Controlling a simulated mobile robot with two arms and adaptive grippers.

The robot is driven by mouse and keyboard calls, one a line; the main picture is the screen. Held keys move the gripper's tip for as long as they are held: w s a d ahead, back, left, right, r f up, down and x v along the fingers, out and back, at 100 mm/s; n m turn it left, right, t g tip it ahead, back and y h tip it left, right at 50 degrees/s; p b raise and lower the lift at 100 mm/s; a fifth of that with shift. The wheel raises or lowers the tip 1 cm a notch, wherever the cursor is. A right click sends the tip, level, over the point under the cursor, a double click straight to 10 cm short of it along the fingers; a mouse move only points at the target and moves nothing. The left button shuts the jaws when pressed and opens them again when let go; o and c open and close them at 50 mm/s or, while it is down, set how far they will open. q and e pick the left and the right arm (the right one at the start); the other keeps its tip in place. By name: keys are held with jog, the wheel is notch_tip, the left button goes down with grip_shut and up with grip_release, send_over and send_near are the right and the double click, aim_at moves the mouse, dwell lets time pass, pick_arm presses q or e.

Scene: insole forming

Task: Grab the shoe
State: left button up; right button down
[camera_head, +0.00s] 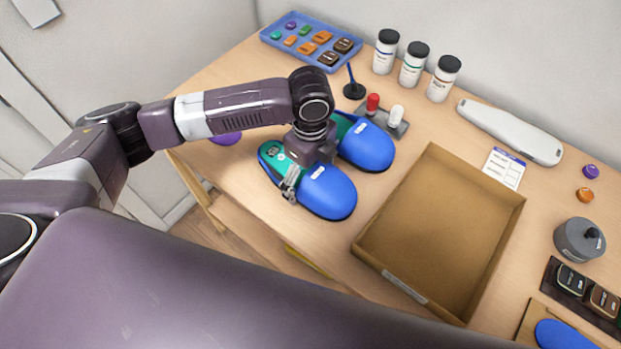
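Two blue slipper-like shoes with teal insides lie side by side on the wooden table. The near shoe (329,193) has its toe toward the lower right. The far shoe (367,148) lies just behind it, partly hidden by my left arm. My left gripper (290,190) points down at the near shoe, around the middle of its opening edge. Its fingers are small in the picture, and I cannot tell whether they are closed on the shoe. My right gripper is not in view.
An empty brown open box (400,282) sits right of the shoes. Behind stand a blue tray (270,36) of small parts, white bottles with black lids (411,66), and a stand with red and white knobs (397,128). A long white device (510,133) lies at the back right.

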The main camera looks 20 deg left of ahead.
pick_arm(q)
jog(key=c, duration=1)
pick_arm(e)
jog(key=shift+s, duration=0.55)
pick_arm(q)
jog(key=shift+r, duration=0.1)
